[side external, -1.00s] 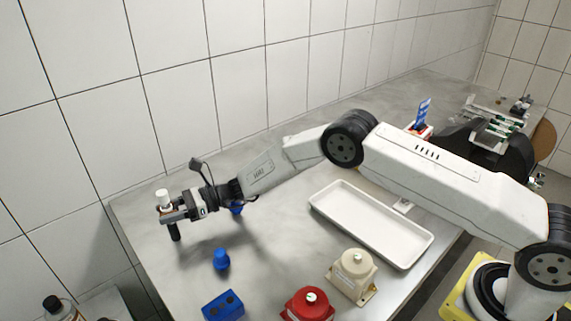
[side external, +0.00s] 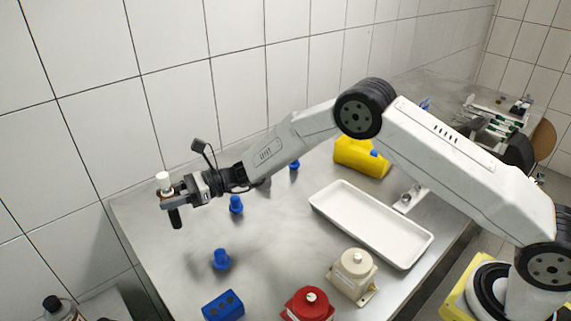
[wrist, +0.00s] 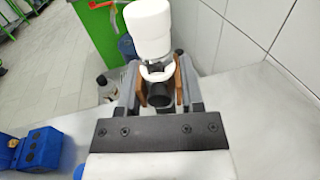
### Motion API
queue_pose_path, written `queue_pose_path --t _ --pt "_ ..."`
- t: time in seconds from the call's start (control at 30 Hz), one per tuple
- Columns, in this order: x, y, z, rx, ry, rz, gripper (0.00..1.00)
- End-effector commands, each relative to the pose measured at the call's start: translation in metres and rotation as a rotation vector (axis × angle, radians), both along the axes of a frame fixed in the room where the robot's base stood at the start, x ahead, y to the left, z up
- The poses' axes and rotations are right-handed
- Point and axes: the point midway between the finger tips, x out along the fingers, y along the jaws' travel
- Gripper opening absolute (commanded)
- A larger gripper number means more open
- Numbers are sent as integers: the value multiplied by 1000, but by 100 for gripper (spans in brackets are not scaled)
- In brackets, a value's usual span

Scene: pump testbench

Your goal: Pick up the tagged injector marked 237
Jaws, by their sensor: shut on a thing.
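My gripper (side external: 171,197) is at the far left end of the bench in the side view. It is shut on an upright injector with a white cap (side external: 163,178) and a dark lower body (side external: 176,219). The injector is held above the steel table. In the wrist view the white-capped injector (wrist: 148,32) stands between the two fingers of my gripper (wrist: 155,85), with a white collar at the jaws. No 237 marking can be read in either view.
Blue pieces (side external: 221,259) and a blue block (side external: 223,305) stand on the table (side external: 275,225). A white tray (side external: 370,225), a red pump (side external: 308,304), a beige pump (side external: 352,276) and a yellow block (side external: 360,157) are there too. A tiled wall rises behind.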

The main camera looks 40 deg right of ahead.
Motion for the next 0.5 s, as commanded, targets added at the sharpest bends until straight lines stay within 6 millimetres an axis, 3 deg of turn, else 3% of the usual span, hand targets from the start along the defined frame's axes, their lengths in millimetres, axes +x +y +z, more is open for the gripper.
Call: queue_pose_path --t 0.3,0.5 --pt "-29 -13 40 1 -3 -1 0" --pt "-53 -23 51 1 -2 -1 0"
